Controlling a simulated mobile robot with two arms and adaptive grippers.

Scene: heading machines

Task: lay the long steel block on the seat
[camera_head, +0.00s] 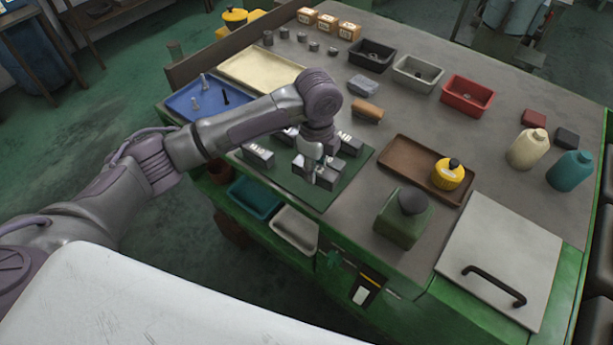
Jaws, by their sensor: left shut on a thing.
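My left gripper (314,160) points down over a dark green mat (325,196) on the bench. It is shut on a small steel piece (325,178) among the steel blocks there; the fingers and neighbouring blocks partly hide it, so I cannot tell its length or whether it touches the mat. A labelled steel block (258,156) stands left of the gripper, and another (349,143) stands behind it to the right. I cannot pick out the seat clearly among these blocks. My right gripper is not in view.
A blue tray (183,106) and a cream tray (240,62) lie left of the mat. Black, grey and red bins line the back.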

